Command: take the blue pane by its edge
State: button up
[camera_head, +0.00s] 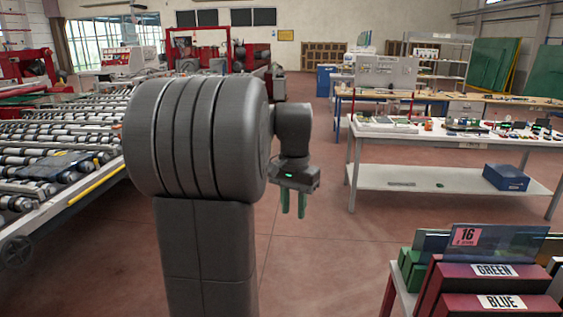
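A bluish see-through pane (520,242) stands upright in a rack at the lower right, with a pink tag marked 16 on its upper left. A GREEN label (492,271) is in front of it. A BLUE label (502,303) is on the nearer dark red block, where I see no pane. I cannot tell for sure which pane is the task's blue one. My gripper (293,204) hangs over open floor left of the rack, well apart from it. Its two green fingers point down with a gap between them, open and empty.
The rack (424,298) is cut off by the frame's lower right edge. A white table (384,140) with small items stands behind it, with a blue bin (506,177) on its lower shelf. A roller conveyor (60,150) is at left. The floor between is clear.

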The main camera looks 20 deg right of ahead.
aim_at(467, 243)
jog(key=i+l+z, duration=0.15)
jog(key=z, duration=0.3)
jog(key=i+z, duration=0.65)
jog(key=z, duration=0.2)
jog(key=i+z, duration=0.25)
jog(key=z, duration=0.2)
jog(key=i+l+z, duration=0.2)
jog(key=i+z, duration=0.25)
jog(key=i, duration=0.05)
